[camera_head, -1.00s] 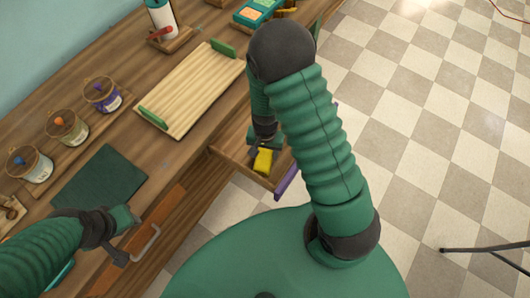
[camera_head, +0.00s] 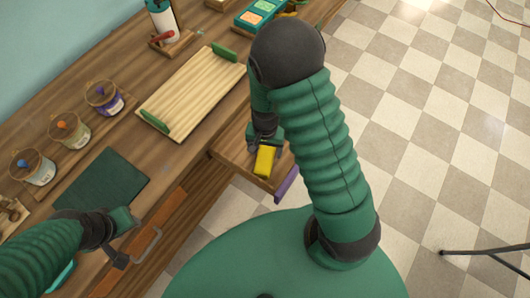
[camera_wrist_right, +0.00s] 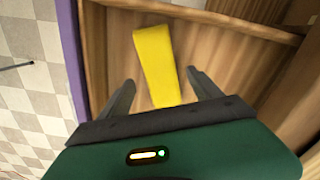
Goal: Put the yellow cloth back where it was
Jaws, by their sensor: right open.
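The yellow cloth (camera_head: 265,160) lies in an open drawer (camera_head: 235,160) below the workbench. In the right wrist view the cloth (camera_wrist_right: 156,68) is a long folded strip on the drawer's wooden floor.
The drawer has a purple front (camera_head: 287,184). On the bench are a ribbed wooden tray with green handles (camera_head: 195,92), a dark green mat (camera_head: 101,181), several lidded jars (camera_head: 70,130) and a white bottle (camera_head: 163,22).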

